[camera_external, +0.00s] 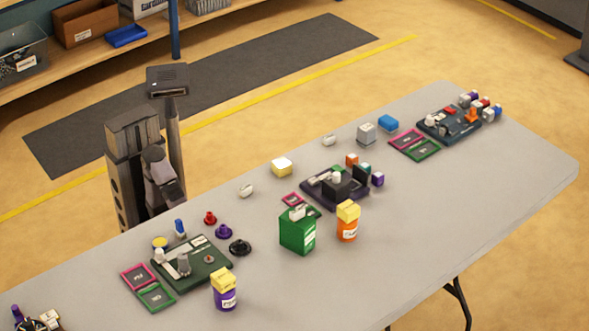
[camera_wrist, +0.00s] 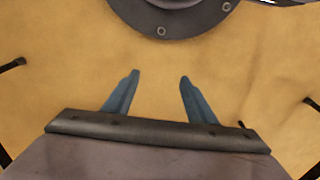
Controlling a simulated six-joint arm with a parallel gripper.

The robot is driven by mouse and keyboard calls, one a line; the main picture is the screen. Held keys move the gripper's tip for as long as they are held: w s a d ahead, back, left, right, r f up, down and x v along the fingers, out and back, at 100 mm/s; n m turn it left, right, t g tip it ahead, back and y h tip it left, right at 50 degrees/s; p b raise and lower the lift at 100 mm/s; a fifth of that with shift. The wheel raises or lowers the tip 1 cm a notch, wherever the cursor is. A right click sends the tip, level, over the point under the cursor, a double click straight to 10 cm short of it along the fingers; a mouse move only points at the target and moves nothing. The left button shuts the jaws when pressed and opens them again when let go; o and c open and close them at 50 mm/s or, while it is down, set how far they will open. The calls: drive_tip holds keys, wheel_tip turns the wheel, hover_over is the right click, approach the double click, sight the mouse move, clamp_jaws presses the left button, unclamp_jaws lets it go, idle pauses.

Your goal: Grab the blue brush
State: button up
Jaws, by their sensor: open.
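A small upright blue object (camera_external: 180,227) stands on the grey table behind the dark green board; it may be the blue brush, but it is too small to be sure. My arm is folded at the table's back edge, left of centre in the external view. My gripper (camera_wrist: 160,79) shows in the wrist view with two blue-grey fingers apart and nothing between them. The wrist view shows no brush, only tan floor and dark round hardware.
The dark green board (camera_external: 215,263) holds several small parts. Red, purple and black pieces stand close beside it. A purple jar with yellow lid (camera_external: 224,291), a green box (camera_external: 297,235) and an orange jar (camera_external: 347,225) stand toward the front. The right front of the table (camera_external: 470,200) is clear.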

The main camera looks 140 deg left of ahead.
drive_tip(key=shift+c, duration=1.1)
